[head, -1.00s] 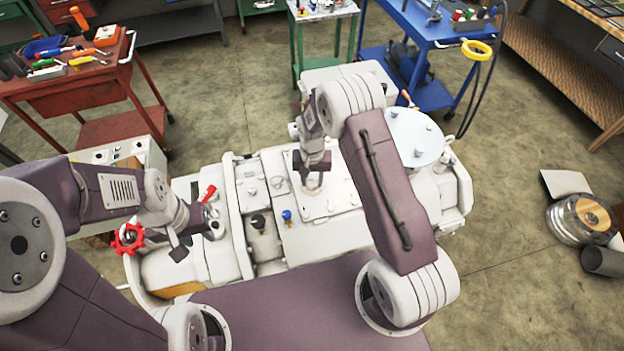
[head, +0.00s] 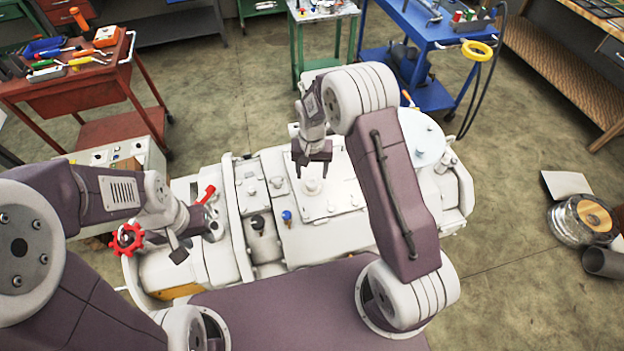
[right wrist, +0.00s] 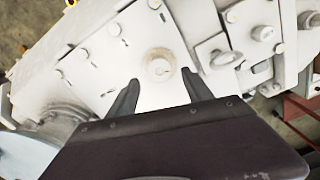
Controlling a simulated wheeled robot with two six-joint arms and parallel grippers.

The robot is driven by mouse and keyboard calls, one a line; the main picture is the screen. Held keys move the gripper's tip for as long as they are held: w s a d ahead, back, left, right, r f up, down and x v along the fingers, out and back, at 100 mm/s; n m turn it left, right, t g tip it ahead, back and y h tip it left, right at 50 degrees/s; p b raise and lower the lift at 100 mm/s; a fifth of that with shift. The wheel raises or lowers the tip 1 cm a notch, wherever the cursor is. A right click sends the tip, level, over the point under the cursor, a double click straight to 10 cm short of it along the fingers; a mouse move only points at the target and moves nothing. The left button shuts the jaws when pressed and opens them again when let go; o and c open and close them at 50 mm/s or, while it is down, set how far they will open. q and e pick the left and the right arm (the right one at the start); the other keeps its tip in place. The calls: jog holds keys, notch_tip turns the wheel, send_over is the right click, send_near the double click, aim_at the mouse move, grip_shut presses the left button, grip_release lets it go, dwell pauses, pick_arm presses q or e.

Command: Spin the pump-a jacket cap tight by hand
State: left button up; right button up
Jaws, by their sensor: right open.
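The pump (head: 330,225) is a long off-white machine in the middle of the head view. A round pale cap (head: 313,186) stands on its flat top cover; I take it for the jacket cap. The cap also shows in the right wrist view (right wrist: 158,66), just beyond the fingertips. My right gripper (head: 313,171) is open and empty, its two fingers apart, over the cap's far side and not closed on it. My left gripper (head: 180,246) is low over the pump's left end, and its fingers are too hard to make out to tell their state.
A red handwheel (head: 127,240) and a red lever (head: 206,194) are near my left gripper. A blue-topped fitting (head: 287,216) and several bolts stick up around the cap. A red tool cart (head: 90,90) and a blue cart (head: 435,35) stand behind.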

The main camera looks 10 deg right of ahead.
aim_at(312, 181)
notch_tip(312, 181, up, 5)
jog(key=shift+s+f, duration=0.1)
jog(key=shift+f, duration=0.05)
jog(key=shift+d+b, duration=0.1)
jog(key=shift+b, duration=0.2)
jog(key=s+d+r+t+b, duration=0.1)
jog(key=s+d+r+b, duration=0.15)
jog(key=r, duration=0.35)
jog(key=s+d+f+n, duration=0.1)
jog(key=s+f, duration=0.1)
jog(key=s, duration=0.5)
jog(key=s+f+n, duration=0.1)
jog(key=s, duration=0.7)
jog(key=shift+s+d+f+n, duration=0.25)
jog(key=shift+d+f+n, duration=0.1)
jog(key=shift+n, duration=0.05)
